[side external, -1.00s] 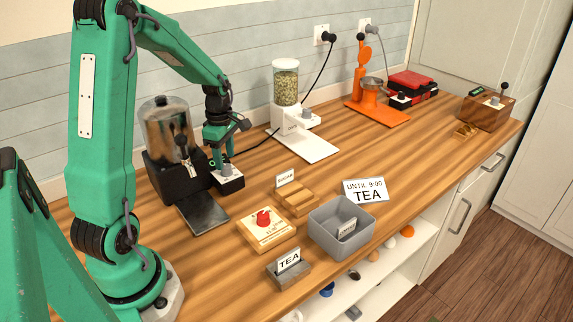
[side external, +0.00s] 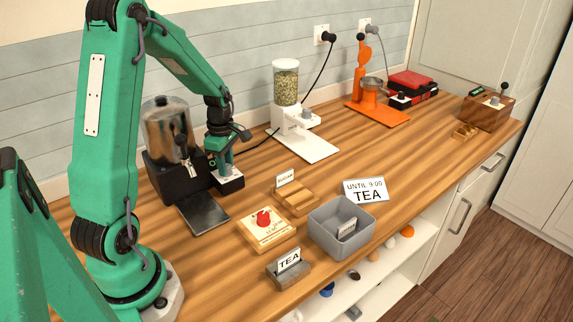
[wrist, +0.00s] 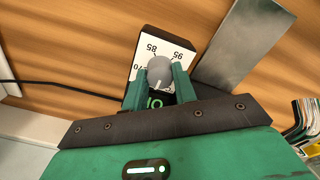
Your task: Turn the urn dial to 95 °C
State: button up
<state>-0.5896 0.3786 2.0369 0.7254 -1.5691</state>
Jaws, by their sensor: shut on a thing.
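The urn (side external: 168,132) has a shiny metal body on a black base at the left of the side external view. Its dial box (side external: 229,184) is a small black block with a white top beside the base. In the wrist view the white dial face (wrist: 143,50) shows the marks 70, 85 and 95 around a grey knob (wrist: 159,70). My gripper (wrist: 160,76) points down over the dial, its two green fingers on either side of the knob and shut on it. I cannot clearly read which mark the knob points to.
A dark flat tray (side external: 203,212) lies in front of the urn. A white grain dispenser (side external: 302,132) stands to the right. A black cable (wrist: 55,83) runs behind the dial.

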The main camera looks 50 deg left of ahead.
jog(key=shift+m, duration=0.4)
jog(key=m, duration=0.7)
jog(key=shift+m, duration=0.4)
jog(key=m, duration=0.4)
jog(key=shift+m, duration=2.2)
